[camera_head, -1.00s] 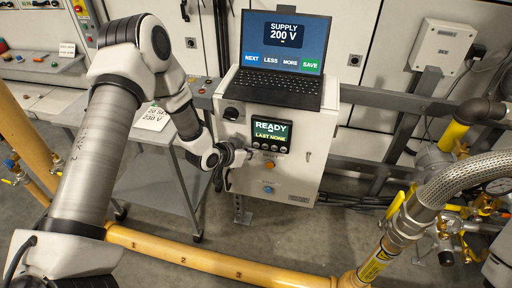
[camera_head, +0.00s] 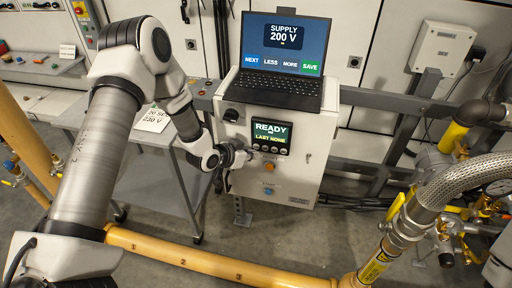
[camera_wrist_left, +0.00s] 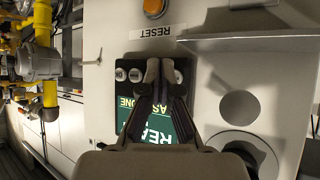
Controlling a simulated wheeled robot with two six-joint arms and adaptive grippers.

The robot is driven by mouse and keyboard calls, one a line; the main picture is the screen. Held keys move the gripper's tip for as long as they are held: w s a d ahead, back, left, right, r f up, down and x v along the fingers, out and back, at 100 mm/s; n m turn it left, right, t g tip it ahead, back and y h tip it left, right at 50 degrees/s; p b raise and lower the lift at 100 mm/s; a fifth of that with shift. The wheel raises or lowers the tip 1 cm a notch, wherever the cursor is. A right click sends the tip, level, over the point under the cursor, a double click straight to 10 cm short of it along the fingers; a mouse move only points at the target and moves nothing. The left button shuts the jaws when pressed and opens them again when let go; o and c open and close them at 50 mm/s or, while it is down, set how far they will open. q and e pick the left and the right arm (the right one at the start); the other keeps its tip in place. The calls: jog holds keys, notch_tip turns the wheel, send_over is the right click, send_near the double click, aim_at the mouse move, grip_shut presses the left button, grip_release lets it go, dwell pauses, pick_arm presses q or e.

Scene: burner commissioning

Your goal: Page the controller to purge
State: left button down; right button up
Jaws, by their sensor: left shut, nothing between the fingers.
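The controller (camera_head: 271,134) is a small black unit on the front of a white cabinet. Its green and black screen reads READY and LAST NONE, with a row of round buttons below. My left gripper (camera_head: 248,156) is shut and empty at the controller's lower left. In the left wrist view the controller (camera_wrist_left: 136,100) shows upside down, and the shut fingertips (camera_wrist_left: 160,68) lie over the button row. They hide the middle of the row; buttons show on both sides. I cannot tell whether they touch a button. My right gripper is not in view.
A laptop (camera_head: 283,60) reading SUPPLY 200 V stands on the cabinet (camera_head: 311,165). An orange button (camera_wrist_left: 154,7) sits by the RESET label, with a blue button (camera_head: 268,190) lower down. A yellow pipe (camera_head: 215,258) crosses in front; a braided hose (camera_head: 465,183) is at right.

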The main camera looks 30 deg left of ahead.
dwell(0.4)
pick_arm(q)
jog(key=shift+w+a, duration=0.1)
jog(key=shift+w, duration=0.3)
jog(key=shift+w+a, duration=0.1)
jog(key=shift+w, duration=0.25)
dwell(0.7)
jog(key=shift+s, duration=0.1)
jog(key=shift+s+d, duration=0.2)
jog(key=shift+s, duration=0.45)
jog(key=shift+s+p, duration=0.1)
jog(key=shift+p, duration=0.2)
jog(key=shift+s+d+p, duration=0.2)
jog(key=shift+s+p, duration=0.05)
jog(key=shift+s, duration=0.55)
jog(key=shift+s+d+p, duration=0.15)
jog(key=shift+s+p, duration=0.1)
jog(key=shift+s, duration=0.5)
jog(key=shift+s+d+p, duration=0.2)
jog(key=shift+s+p, duration=0.05)
jog(key=shift+s, duration=0.55)
